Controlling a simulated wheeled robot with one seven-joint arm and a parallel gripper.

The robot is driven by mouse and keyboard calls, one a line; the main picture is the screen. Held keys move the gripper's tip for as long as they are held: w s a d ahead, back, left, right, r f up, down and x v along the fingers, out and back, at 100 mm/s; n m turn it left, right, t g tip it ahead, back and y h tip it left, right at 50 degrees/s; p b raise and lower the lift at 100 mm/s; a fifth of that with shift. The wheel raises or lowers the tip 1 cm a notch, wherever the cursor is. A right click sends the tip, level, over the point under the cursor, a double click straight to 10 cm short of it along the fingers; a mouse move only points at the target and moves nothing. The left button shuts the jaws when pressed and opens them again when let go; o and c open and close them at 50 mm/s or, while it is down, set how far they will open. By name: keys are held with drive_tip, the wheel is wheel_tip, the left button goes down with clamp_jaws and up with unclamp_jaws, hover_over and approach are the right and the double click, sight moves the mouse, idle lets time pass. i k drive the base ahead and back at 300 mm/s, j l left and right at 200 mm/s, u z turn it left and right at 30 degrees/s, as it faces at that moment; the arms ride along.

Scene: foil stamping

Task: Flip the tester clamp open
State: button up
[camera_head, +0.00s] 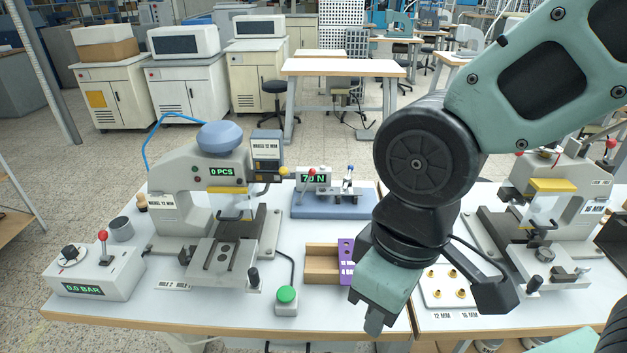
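The tester (331,206) stands on a blue base near the back of the table, in the middle of the view. Its green display reads what looks like 70 N. A red-tipped lever stands at its display. The small clamp (347,185) is at the right of the base, with a dark upright part; it is too small to tell whether it is open or shut. My gripper (374,322) points down at the table's front, to the right of and nearer than the tester. Its fingers are mostly hidden by its own body, and its opening cannot be made out.
A stamping press (215,190) with a blue dome stands left of the tester. A green button (287,295), a wooden block (321,262) and a purple piece (346,255) lie in front. A plate with brass parts (447,286) and a second press (553,205) are right.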

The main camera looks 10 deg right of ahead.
sight(350, 167)
drive_tip(key=i+j+z, duration=0.5)
drive_tip(key=i+j, duration=0.25)
